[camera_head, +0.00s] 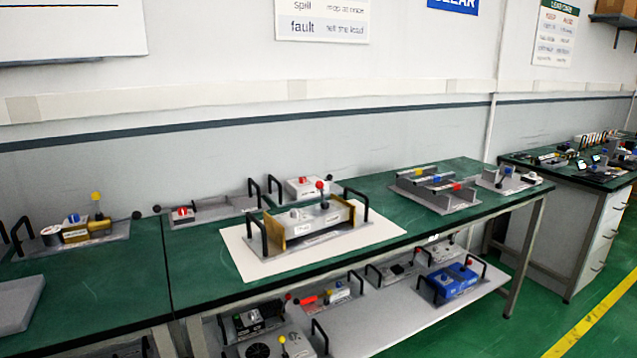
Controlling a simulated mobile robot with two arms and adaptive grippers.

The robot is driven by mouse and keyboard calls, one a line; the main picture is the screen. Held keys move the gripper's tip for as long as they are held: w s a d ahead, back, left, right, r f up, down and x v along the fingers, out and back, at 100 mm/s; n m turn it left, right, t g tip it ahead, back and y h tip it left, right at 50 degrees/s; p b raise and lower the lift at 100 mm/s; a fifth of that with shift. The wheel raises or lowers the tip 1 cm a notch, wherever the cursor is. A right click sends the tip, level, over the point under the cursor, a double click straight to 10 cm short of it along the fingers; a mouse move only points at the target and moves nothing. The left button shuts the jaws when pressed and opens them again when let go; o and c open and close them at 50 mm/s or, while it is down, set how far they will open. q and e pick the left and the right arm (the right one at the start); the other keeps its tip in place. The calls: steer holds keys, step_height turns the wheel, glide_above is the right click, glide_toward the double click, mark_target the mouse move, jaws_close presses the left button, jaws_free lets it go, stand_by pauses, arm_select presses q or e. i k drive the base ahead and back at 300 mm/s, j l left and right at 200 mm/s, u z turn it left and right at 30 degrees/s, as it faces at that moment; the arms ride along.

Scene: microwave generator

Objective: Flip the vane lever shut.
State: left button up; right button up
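A grey device with brass-coloured end plates (275,233) sits on a white mat (238,256) on the green-topped bench. A lever with a red ball knob (320,185) stands roughly upright on its top. Black loop handles (357,205) rise at its ends. This may be the vane lever, but the labels are too small to read. Whether it is open or shut cannot be told. Neither of my grippers is in view.
More units, including a blue one (450,281), fill the lower shelf (405,322).

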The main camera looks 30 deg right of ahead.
mark_target(320, 184)
steer(key=i+l+z, duration=0.6)
steer(key=l+z, duration=0.15)
steer(key=i+l+z, duration=0.4)
steer(key=j, duration=0.1)
